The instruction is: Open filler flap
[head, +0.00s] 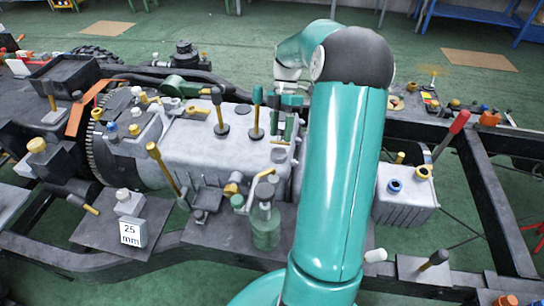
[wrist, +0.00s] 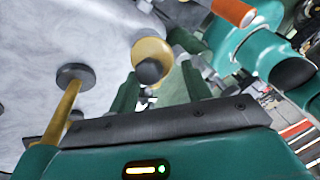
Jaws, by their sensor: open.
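My gripper (head: 284,130) is over the right end of the grey engine block (head: 180,145) in the head view, pointing down. In the wrist view its two green fingers stand apart with nothing held between them (wrist: 160,88). Just beyond the fingertips is a round yellow piece (wrist: 150,50) with a dark knob (wrist: 150,71) in front of it. It may be the filler flap, but I cannot tell for sure, nor whether it is open. Contact between fingers and this piece is not visible. In the head view my arm hides the block's right end.
Levers with yellow stems stand left of my gripper (head: 219,115), one close beside it (head: 257,115). A green bottle-like part (head: 266,225) stands in front. A red-handled lever (head: 452,133) is at right. An orange-ended part (wrist: 234,12) is at the wrist view's top.

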